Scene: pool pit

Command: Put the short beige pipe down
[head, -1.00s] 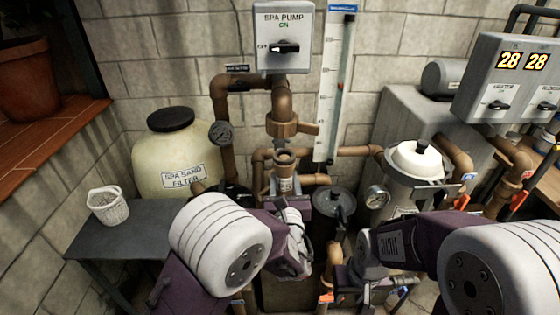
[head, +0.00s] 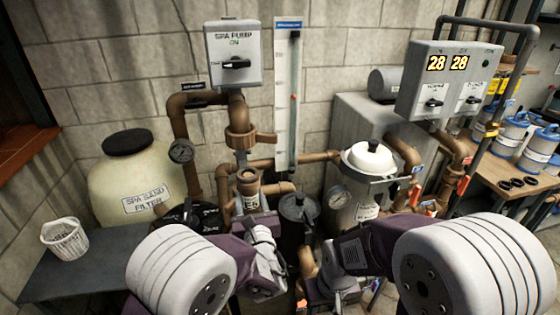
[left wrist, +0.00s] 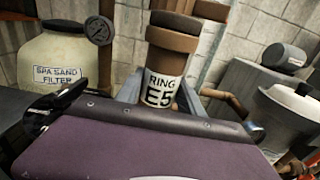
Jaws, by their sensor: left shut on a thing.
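A short brownish-beige pipe (head: 248,186) stands about upright in the middle of the head view. It has a wider collar on top and a white label. In the left wrist view the same pipe (left wrist: 168,58) reads "RING E5". My left gripper (head: 249,208) is shut on it, with grey fingers on both sides of its lower part in the left wrist view (left wrist: 158,100). The pipe's lower end is hidden behind the gripper. My right gripper (head: 322,284) is low, right of the pipe; its jaws are too unclear to read.
A dark grey table (head: 85,262) at left bears a white basket (head: 65,238) and has bare room. Behind stand the spa sand filter (head: 130,180), wall pipes (head: 238,135) and a white-lidded canister (head: 365,185). A wooden bench (head: 500,165) holds filters at right.

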